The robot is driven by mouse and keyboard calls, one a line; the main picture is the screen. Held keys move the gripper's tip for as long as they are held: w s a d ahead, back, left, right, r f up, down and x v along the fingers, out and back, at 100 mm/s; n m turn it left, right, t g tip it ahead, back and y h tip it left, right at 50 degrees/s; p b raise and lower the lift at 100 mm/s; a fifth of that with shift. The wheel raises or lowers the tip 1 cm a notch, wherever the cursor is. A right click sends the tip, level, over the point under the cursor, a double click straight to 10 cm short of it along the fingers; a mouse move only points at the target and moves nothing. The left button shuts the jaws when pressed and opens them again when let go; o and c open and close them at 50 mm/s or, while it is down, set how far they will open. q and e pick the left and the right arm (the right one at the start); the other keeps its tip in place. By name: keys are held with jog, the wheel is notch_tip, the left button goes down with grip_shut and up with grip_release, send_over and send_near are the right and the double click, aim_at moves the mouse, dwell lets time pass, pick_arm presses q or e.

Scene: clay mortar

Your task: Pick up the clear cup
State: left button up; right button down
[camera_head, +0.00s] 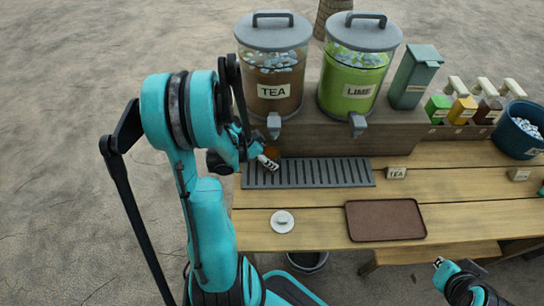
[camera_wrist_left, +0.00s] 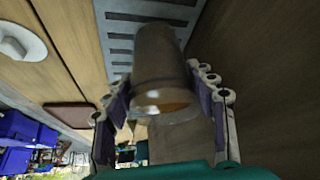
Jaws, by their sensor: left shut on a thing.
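My left gripper (camera_head: 266,162) is at the left end of the drip tray, just below the tap of the tea dispenser (camera_head: 275,85). In the left wrist view my left gripper (camera_wrist_left: 165,100) has one finger on each side of a see-through, brownish cup (camera_wrist_left: 158,60) and is shut on it. Amber shows at the cup's near end. In the head view only a small orange-brown patch of the cup (camera_head: 273,152) shows behind the gripper. My right gripper (camera_head: 439,263) is at the lower right, off the table's front edge; its finger gap is too small to judge.
The grey drip tray (camera_head: 330,173) lies before the dispensers. The lime dispenser (camera_head: 352,75) stands right of the tea one. A brown tray (camera_head: 385,220) and a white round lid-like piece (camera_head: 283,221) lie on the table. A blue bucket (camera_head: 515,132) stands far right.

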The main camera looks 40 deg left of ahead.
pick_arm(q)
jog(key=s+a+b, duration=0.1)
jog(key=s+a, duration=0.6)
jog(key=s, duration=0.6)
jog(key=s+a+b, duration=0.1)
jog(key=s+a, duration=0.6)
jog(key=s, duration=0.7)
